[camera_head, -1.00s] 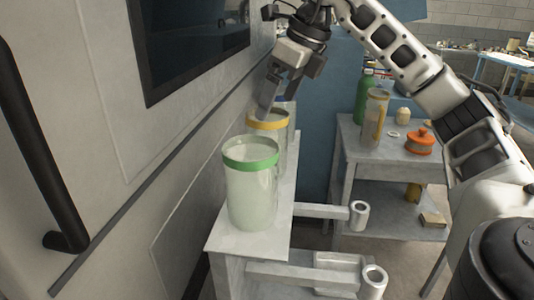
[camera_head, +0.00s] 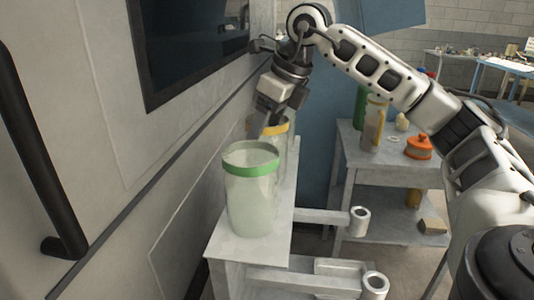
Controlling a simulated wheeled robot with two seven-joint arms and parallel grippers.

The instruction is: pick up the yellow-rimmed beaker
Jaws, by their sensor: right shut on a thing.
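The yellow-rimmed beaker (camera_head: 283,130) stands on the narrow grey shelf, behind a green-rimmed beaker (camera_head: 251,200) that hides much of it. My right gripper (camera_head: 264,128) reaches down from above, with its fingers at the yellow rim. It is shut on the beaker's wall. The far finger and the exact contact are partly hidden. The beaker looks upright; I cannot tell whether its base touches the shelf. My left gripper is out of view.
The grey shelf (camera_head: 240,247) runs along a wall panel with a dark window and a black handle (camera_head: 30,150). Metal arms with ring ends (camera_head: 359,220) stick out to the right. A side table (camera_head: 400,170) holds bottles and an orange-lidded container (camera_head: 419,147).

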